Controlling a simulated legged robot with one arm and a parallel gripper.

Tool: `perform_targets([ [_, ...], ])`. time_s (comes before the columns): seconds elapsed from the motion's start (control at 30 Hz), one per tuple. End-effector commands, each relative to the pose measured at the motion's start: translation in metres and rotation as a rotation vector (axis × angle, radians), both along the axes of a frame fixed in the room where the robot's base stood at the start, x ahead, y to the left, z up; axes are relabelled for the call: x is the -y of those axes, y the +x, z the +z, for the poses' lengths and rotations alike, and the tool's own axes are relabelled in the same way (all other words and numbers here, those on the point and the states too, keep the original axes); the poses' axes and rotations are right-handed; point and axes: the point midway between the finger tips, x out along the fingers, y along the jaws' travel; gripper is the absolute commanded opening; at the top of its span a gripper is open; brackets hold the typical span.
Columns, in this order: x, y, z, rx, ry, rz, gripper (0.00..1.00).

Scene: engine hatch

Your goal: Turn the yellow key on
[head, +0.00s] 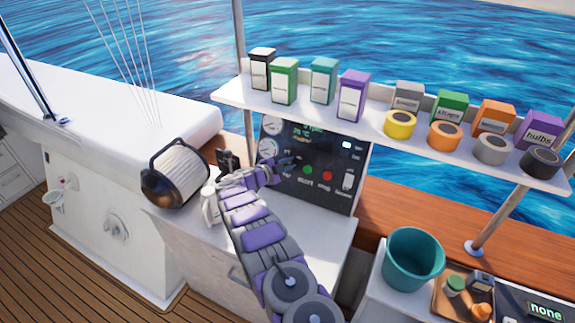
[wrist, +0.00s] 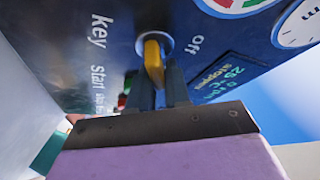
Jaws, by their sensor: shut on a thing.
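The yellow key (wrist: 153,58) sticks out of a round lock on the dark control panel (head: 338,140) in the wrist view. The word "Off" stands at one side of the lock and "key" at another. My gripper (wrist: 162,78) is shut on the yellow key, with its dark fingers around the key's near end. In the head view my gripper (head: 290,161) reaches the left part of the panel, and I cannot make out the key there. The panel display (wrist: 226,78) seems to read "stopped", with 0 rpm and a temperature.
The panel also has a green button (head: 307,169), a red button (head: 327,176) and round gauges (head: 268,148). A shelf (head: 385,139) with several boxes and tape rolls hangs above.

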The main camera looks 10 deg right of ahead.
Motion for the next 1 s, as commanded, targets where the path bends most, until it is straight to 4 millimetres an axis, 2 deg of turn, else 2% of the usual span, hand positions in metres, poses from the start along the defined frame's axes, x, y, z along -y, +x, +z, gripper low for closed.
perform_targets([
  [0.67, -0.0012, -0.0009, -0.0029, 0.027, 0.044, -0.022, 0.00],
  [0.7, -0.0012, -0.0010, -0.0030, 0.027, 0.044, -0.022, 0.21],
  [0.87, -0.0007, -0.0009, -0.0021, 0.029, 0.044, -0.022, 0.37],
  [1.0, 0.0001, -0.0010, -0.0015, 0.030, 0.044, -0.023, 0.38],
])
